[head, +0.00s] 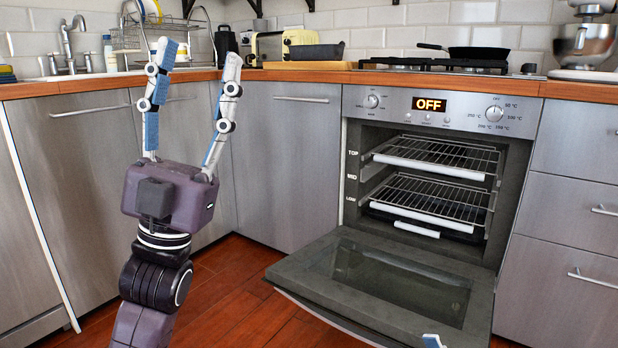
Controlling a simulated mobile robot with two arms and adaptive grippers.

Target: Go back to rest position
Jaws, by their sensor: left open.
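My left gripper (198,60) is raised in front of the corner cabinets, its two fingers spread wide and pointing up. Nothing is between the fingers. A small white and blue tip (432,341) at the bottom edge looks like a finger of my right gripper, in front of the oven door (400,283). The rest of that gripper is out of the picture. The oven (440,112) stands to the right of my left gripper, its door folded down and open. Its display reads OFF. Wire racks (437,157) are inside it.
The lowered oven door takes up floor room at the centre right. Wooden counters (300,76) run along the back, with a sink tap (70,45), toaster (285,42), pan (470,52) and mixer (587,45). Red-brown floor (235,300) is clear between my left arm and the oven door.

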